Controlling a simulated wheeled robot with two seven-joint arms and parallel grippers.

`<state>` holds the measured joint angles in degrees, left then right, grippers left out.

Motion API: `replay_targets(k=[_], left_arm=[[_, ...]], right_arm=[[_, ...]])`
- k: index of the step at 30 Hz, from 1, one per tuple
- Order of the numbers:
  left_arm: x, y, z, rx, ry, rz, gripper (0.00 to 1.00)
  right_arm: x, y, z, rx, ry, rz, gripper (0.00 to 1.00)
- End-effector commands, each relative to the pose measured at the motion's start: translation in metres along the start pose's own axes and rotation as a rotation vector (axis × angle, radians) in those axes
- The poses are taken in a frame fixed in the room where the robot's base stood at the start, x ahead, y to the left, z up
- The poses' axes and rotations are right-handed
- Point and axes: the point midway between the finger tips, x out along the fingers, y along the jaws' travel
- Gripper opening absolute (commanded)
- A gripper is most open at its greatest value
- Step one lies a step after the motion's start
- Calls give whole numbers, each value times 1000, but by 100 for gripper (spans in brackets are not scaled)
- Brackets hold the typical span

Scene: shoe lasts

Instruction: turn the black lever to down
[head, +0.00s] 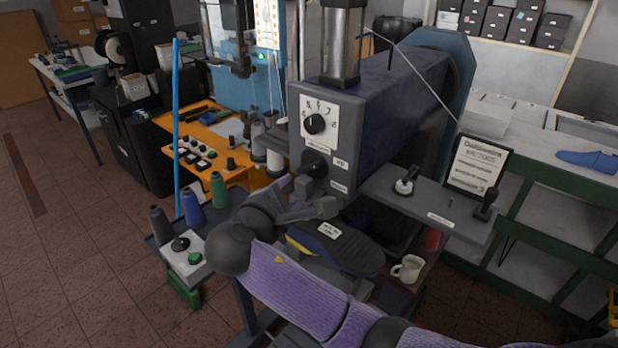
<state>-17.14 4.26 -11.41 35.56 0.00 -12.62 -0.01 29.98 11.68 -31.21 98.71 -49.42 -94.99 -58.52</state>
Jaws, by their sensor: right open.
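A black lever with a dark round end (314,163) is on the front of the purple-grey machine (385,110), beside two small white labels that seem to read up and down. It points out toward the front; its exact angle is hard to tell. My right gripper (312,196) is just below the lever, with its arm coming in from the lower right. It is open, and its fingers partly overlap the machine front. I cannot tell whether it touches the lever. My left gripper is out of view.
A black dial (315,123) is above the lever. A grey side shelf (425,205) carries a joystick (405,186), a sign and a black handle (487,204). A dark shoe sole (335,247) and a mug (407,268) are below. Thread cones (218,190) stand left.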

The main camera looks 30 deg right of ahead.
Motion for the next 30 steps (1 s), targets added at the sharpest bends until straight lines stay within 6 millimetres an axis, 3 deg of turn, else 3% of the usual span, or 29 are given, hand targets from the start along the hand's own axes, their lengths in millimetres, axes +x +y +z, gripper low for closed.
replay_targets(k=[4, 9, 15, 24, 25, 30], left_arm=[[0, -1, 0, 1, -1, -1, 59], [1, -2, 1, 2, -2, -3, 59], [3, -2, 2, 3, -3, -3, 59], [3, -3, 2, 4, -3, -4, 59], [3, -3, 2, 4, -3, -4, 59], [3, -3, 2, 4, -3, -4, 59]], right_arm=[[18, 8, 4, -27, -30, 21, 51], [60, 8, 5, -24, -28, 19, 51], [94, 9, 5, -21, -24, 17, 51], [100, 9, 5, -20, -21, 17, 51], [100, 9, 5, -20, -21, 17, 49], [100, 9, 5, -20, -20, 17, 13]])
